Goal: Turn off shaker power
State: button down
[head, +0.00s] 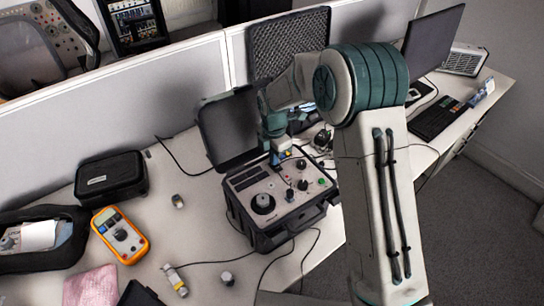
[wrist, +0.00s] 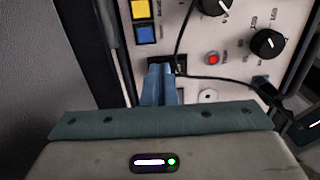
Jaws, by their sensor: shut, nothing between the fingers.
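The shaker unit (head: 290,230) is an open black case with a light grey control panel, standing on the desk in the head view. My gripper (head: 276,160) is over the back part of its panel, pointing down. In the wrist view the blue fingers of my gripper (wrist: 160,70) are together and empty. Their tips are at a black rectangular switch (wrist: 181,64) on the panel and partly hide it; I cannot tell whether they touch it. A red button (wrist: 212,59) looks lit to the right of the switch. Black knobs (wrist: 268,43) and yellow and blue squares (wrist: 144,34) are farther up.
A black cable (wrist: 215,79) crosses the panel close to the fingers. The raised case lid (head: 229,128) stands behind the panel. A yellow multimeter (head: 120,235), a black pouch (head: 111,178) and small cylinders lie to the left.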

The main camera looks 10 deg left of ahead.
aim_at(276, 166)
jog(key=shift+s+d+f, duration=0.15)
jog(key=shift+s+f, duration=0.25)
jog(key=shift+f, duration=0.1)
jog(key=shift+s+d, duration=0.2)
jog(key=shift+s, duration=0.05)
jog(key=shift+s+d+r, duration=0.1)
jog(key=shift+s+d, duration=0.05)
jog(key=shift+s, duration=0.05)
jog(key=shift+w+r, duration=0.1)
jog(key=shift+r, duration=0.3)
notch_tip(276, 166, up, 14)
jog(key=shift+w+p, duration=0.25)
jog(key=shift+p, duration=0.05)
jog(key=shift+r, duration=0.1)
